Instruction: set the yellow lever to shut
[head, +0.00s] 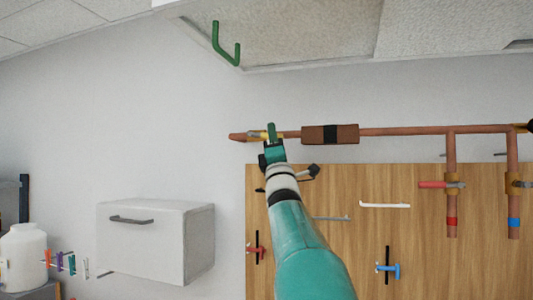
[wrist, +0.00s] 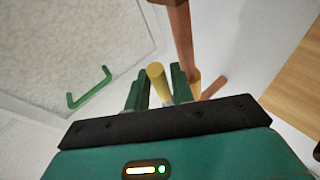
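The yellow lever (wrist: 157,78) stands up between the two fingers of my gripper (wrist: 160,92) in the wrist view. The green fingers are apart, one on each side of it, and I see no firm grip. Its lower end is hidden by the gripper's dark front plate. In the head view a small yellow part (head: 257,135) shows on the copper pipe (head: 400,131) near its left end. My gripper (head: 271,135) is right at it and hides part of it. A yellow fitting on the pipe also shows in the wrist view (wrist: 194,84).
A white cabinet (head: 150,240) is at the lower left.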

